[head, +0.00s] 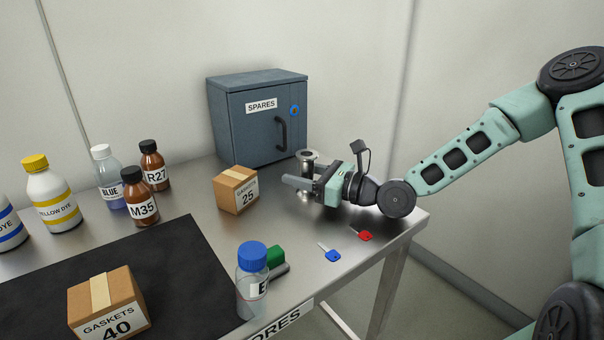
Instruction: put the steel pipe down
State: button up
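The steel pipe (308,156) is a short, shiny, upright piece with a wide flange at its top. It is at the right part of the steel table, in front of the spares cabinet. My gripper (302,180) reaches in from the right, level and low, with its fingers around the pipe's middle. It appears shut on the pipe. The near finger hides the middle of the pipe; its lower end shows just below the finger. I cannot tell whether that end touches the table.
A blue-grey spares cabinet (255,118) stands behind. A gaskets 25 box (236,190) is left of the pipe. A blue key (331,254), a red key (362,234) and a blue-capped bottle (252,285) are in front. Several bottles and a dark mat (185,255) are at left.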

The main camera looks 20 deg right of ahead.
jog(key=shift+r, duration=0.1)
jog(key=p+v, duration=0.2)
jog(key=v, duration=1)
jog(key=shift+r, duration=0.15)
